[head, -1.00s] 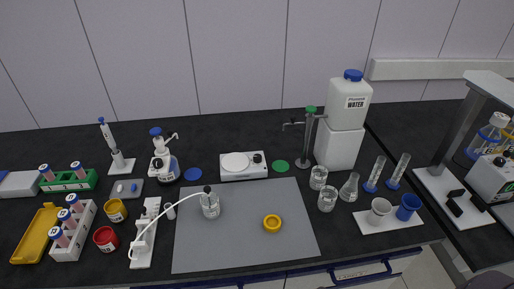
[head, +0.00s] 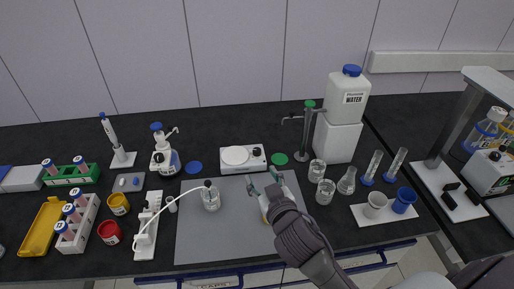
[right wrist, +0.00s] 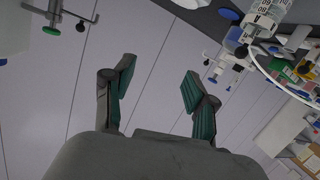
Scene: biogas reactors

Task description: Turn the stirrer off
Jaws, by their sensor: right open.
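The stirrer (head: 228,168) is a low white box with a round white plate on top, at the back middle of the bench in the head view. A small dark knob (head: 256,152) sits at its right end. My right gripper (head: 264,183) is in front of the stirrer, over the grey mat, apart from the knob and empty. Its two green-padded fingers stand well apart in the right wrist view (right wrist: 155,90). The setting of the knob is too small to read. My left gripper is not in view.
A glass beaker (head: 211,200) with a tube stands on the grey mat (head: 200,240). A green disc (head: 279,159) and a metal stand (head: 306,135) are right of the stirrer, a blue disc (head: 195,168) left. Beakers (head: 325,192) stand right of the mat.

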